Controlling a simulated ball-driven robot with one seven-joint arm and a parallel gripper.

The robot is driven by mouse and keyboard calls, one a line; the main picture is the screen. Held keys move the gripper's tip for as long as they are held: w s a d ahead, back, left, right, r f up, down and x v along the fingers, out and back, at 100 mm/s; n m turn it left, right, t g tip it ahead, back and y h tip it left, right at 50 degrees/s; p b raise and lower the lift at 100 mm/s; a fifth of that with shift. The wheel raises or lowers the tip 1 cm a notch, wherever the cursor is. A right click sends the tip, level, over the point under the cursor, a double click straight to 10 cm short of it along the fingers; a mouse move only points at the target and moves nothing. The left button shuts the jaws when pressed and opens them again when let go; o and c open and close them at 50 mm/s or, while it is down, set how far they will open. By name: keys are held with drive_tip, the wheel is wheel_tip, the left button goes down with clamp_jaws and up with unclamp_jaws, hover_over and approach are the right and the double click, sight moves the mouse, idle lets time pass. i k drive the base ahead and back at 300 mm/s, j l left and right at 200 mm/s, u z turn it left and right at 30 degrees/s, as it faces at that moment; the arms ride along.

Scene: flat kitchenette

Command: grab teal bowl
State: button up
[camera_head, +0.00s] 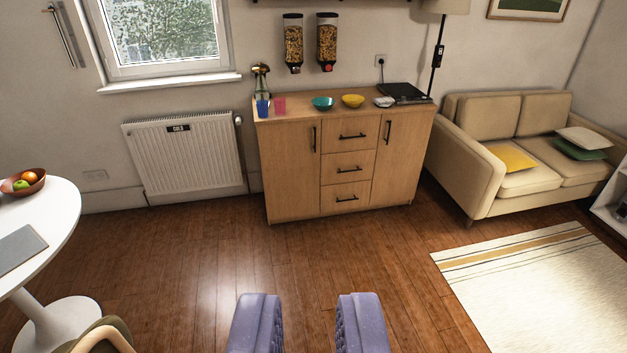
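The teal bowl (322,103) stands upright on top of the wooden cabinet (293,167) against the far wall. A yellow bowl (352,100) stands just to its right. My gripper (311,298) shows at the bottom of the view as two purple fingers spread apart. It is open, with only wooden floor visible between the fingers. It is well away from the cabinet and the bowl.
A blue cup (262,109) and a pink cup (279,105) stand left of the teal bowl. A black hob (403,93) lies at the right. A white table (62,216), a chair (100,338) and a sofa (520,150) flank the clear wooden floor (290,250).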

sight(323, 103)
drive_tip(key=i, duration=2.7)
drive_tip(key=i+u, duration=0.1)
drive_tip(key=i, duration=0.55)
drive_tip(key=i+l, duration=0.15)
drive_tip(key=i, duration=0.55)
drive_tip(key=i+u, duration=0.15)
drive_tip(key=i, duration=0.5)
drive_tip(key=i+l, duration=0.25)
drive_tip(key=i, duration=0.4)
drive_tip(key=j+u, duration=0.05)
